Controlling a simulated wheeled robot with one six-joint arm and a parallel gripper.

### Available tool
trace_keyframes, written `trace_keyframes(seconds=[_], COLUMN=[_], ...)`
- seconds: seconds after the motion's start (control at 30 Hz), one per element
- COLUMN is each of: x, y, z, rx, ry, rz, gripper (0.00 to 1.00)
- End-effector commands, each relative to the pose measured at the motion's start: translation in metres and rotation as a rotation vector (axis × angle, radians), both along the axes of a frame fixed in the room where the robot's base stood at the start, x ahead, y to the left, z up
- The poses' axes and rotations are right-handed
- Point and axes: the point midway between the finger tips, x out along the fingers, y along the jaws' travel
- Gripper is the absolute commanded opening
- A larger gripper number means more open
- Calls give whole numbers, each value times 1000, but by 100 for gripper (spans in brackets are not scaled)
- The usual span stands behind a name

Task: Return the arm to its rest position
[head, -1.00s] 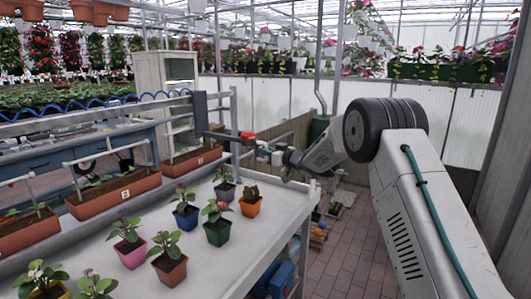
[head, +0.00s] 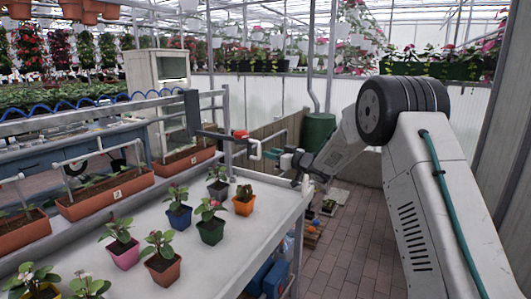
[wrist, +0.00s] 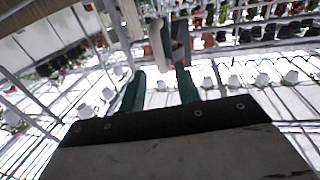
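My gripper (head: 271,153) is in the middle of the head view, beyond the far right corner of the white table. Its dark green fingers also show in the wrist view (wrist: 161,90). They stand apart, with only background visible in the gap between them, so the gripper is open and empty. My arm is bent, reaching from the right side of the head view down to the gripper. In the head view the fingers appear close to a white pipe end with a red valve (head: 240,133). I cannot tell whether they touch it.
The white table (head: 232,258) holds several potted plants, including an orange pot (head: 243,206) near its far right corner. A green barrel (head: 318,133) stands behind my gripper. The brick floor (head: 345,245) right of the table is mostly clear.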

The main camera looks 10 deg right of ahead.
Motion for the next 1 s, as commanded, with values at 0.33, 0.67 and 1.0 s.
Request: trace_keyframes(seconds=[0.33,0.67,1.0], x=[-5,-1,-149], y=[-4,-49,-121], z=[0,-66,-76], rx=[1,-193,-483], ry=[-1,188,743], rz=[1,-241,-650], gripper=[33,33,33])
